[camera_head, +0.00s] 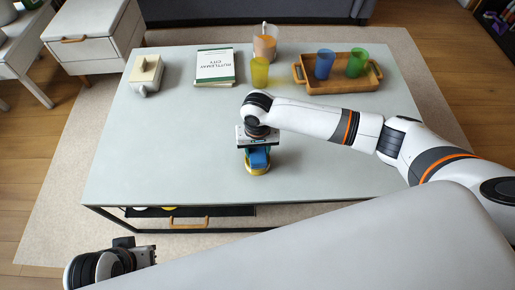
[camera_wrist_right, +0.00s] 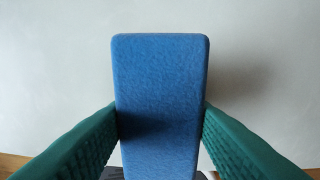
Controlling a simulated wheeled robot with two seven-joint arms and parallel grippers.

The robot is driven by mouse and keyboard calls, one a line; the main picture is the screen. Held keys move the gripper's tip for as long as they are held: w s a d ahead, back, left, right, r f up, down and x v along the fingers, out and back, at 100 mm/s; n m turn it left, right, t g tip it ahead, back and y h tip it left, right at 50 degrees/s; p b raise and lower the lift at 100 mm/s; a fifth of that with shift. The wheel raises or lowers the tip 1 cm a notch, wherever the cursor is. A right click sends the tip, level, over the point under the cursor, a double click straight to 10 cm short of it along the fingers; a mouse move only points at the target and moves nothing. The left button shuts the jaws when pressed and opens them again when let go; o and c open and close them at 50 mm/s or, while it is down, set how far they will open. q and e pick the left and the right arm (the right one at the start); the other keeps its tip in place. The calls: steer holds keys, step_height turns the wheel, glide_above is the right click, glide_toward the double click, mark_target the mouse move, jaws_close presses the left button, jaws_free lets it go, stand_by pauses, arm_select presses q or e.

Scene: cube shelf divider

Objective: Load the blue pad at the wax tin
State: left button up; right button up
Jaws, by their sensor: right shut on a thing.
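The blue pad (camera_head: 258,158) is between the fingers of my right gripper (camera_head: 258,147) over the near middle of the table. In the right wrist view the pad (camera_wrist_right: 160,85) stands between the two green ribbed fingers, which press on its sides. A round yellowish tin, seemingly the wax tin (camera_head: 256,172), shows just below the pad. The pad and gripper hide most of it, and I cannot tell whether the pad touches it. My left gripper (camera_head: 148,255) is low at the left, off the table's near edge; its fingers are not clear.
The pale table (camera_head: 150,165) is clear around the right gripper. Behind stand a yellow cup (camera_head: 259,72), a pitcher (camera_head: 265,43), a book (camera_head: 215,66) and a wooden tray (camera_head: 345,87) with blue and green cups.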

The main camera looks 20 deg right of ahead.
steer(key=shift+f, duration=0.45)
steer(key=o, duration=1.1)
steer(key=c, duration=0.3)
arm_select(q)
steer(key=shift+r, duration=0.1)
arm_select(e)
steer(key=shift+r+p, duration=0.25)
steer(key=shift+p, duration=0.45)
steer(key=shift+f, duration=0.1)
arm_select(q)
steer(key=shift+w, duration=0.25)
arm_select(e)
steer(key=c, duration=0.8)
